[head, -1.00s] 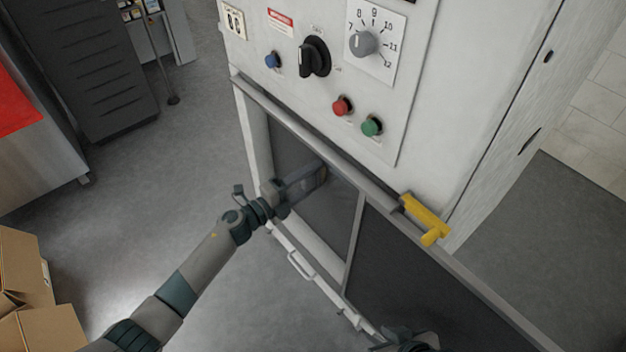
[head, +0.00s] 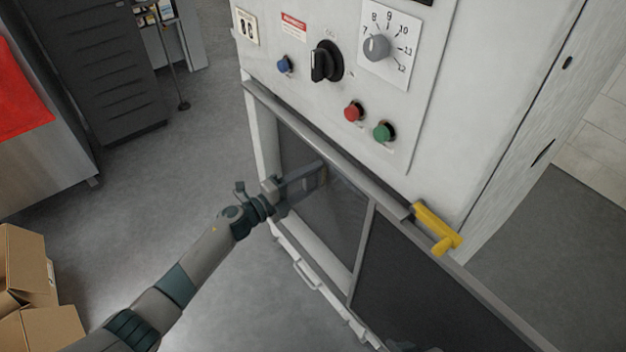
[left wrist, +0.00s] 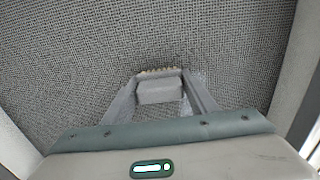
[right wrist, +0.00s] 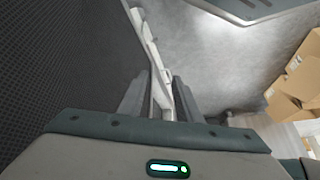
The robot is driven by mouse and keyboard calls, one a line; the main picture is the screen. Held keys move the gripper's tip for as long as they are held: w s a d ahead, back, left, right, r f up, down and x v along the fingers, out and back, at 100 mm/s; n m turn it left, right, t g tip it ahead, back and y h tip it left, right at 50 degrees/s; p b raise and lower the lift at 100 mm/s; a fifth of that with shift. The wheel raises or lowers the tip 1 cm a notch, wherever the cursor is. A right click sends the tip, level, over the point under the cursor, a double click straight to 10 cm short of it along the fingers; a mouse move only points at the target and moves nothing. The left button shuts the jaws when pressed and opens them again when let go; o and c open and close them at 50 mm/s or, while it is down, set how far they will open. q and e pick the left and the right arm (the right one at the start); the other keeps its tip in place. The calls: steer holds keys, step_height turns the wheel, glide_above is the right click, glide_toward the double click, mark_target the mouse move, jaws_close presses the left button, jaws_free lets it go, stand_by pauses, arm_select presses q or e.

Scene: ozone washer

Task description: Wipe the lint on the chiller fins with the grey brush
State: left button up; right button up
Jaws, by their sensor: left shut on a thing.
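The chiller fins show as a grey meshed panel (head: 335,215) low in the white machine, behind an open frame. They fill the left wrist view (left wrist: 70,85). My left gripper (head: 300,182) reaches into the opening from the left. It is shut on the grey brush (left wrist: 160,91), whose pale bristles face the fins and seem to touch them. Lint cannot be told apart from the mesh. My right gripper (right wrist: 162,78) has its fingers either side of a white frame bar (right wrist: 142,30); whether they grip it is unclear. In the head view only a dark part of that arm shows at the bottom edge.
A dark mesh door (head: 430,290) with a yellow handle (head: 435,226) stands at the right. Knobs and buttons sit on the control panel (head: 340,95) above the opening. Cardboard boxes (head: 30,285) are at the lower left. The grey floor between is clear.

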arm_select(q)
steer(key=shift+w+r, duration=0.1)
steer(key=shift+r, duration=0.1)
steer(key=shift+r+p, duration=0.75)
steer(key=shift+p, duration=0.1)
steer(key=shift+f, duration=0.1)
steer(key=shift+d, duration=0.1)
steer(key=shift+s+d+p, duration=0.35)
steer(key=shift+s+d, duration=0.05)
steer(key=shift+s, duration=0.25)
steer(key=shift+s+d+p, duration=0.35)
steer(key=shift+s, duration=0.3)
steer(key=shift+s+d, duration=0.15)
steer(key=shift+s, duration=0.15)
